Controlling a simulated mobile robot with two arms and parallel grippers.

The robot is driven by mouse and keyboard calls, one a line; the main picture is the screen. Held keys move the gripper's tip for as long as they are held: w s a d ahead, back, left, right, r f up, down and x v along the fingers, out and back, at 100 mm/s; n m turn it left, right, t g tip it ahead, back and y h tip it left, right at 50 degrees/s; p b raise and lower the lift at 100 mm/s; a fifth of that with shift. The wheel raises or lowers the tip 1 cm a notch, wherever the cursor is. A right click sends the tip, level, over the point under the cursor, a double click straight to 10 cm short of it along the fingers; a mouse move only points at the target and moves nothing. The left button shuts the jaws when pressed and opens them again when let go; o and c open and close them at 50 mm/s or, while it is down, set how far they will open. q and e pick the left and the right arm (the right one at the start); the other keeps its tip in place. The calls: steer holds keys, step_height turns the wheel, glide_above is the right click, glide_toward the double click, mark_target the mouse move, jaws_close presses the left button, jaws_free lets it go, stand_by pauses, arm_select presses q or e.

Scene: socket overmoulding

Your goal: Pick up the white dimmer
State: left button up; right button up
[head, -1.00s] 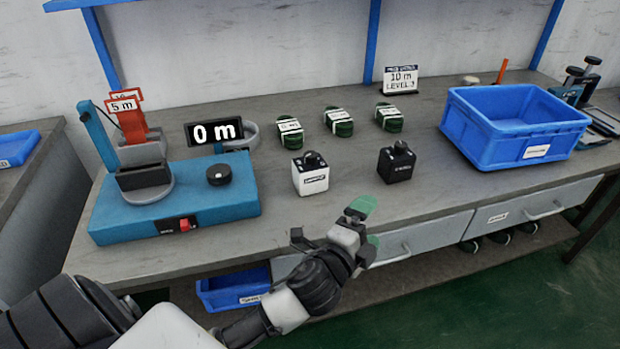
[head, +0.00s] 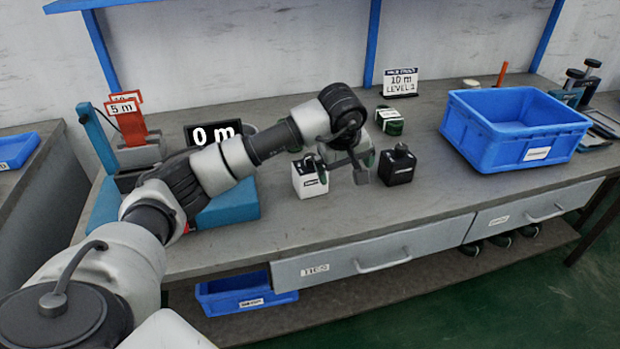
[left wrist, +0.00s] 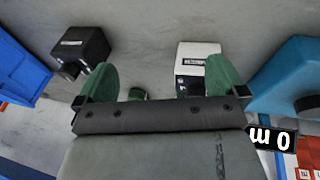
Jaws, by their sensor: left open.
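The white dimmer (head: 309,181) is a white box with a black knob on top, upright near the middle of the bench. In the left wrist view the white dimmer (left wrist: 199,51) shows partly behind one green finger. My left gripper (head: 343,172) is open and empty, just right of the white dimmer and between it and the black dimmer (head: 397,167). The black dimmer also shows in the left wrist view (left wrist: 80,47). I cannot tell whether a finger touches the white dimmer. My right gripper is not in view.
A blue bin (head: 515,155) stands at the right, a sign (head: 400,82) at the back. The blue machine (head: 232,205) at the left is partly hidden. The bench front is clear.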

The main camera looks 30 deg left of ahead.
mark_target(313, 168)
arm_select(q)
steer(key=a+r+y, duration=0.3)
steer(key=a, duration=0.3)
steer(key=shift+g, duration=0.3)
steer(key=shift+s+x, duration=0.2)
steer(key=shift+x, duration=2.4)
steer(key=shift+s+x, duration=0.2)
steer(key=shift+x, duration=2.4)
steer(key=shift+a, duration=0.2)
steer(key=shift+c, duration=0.2)
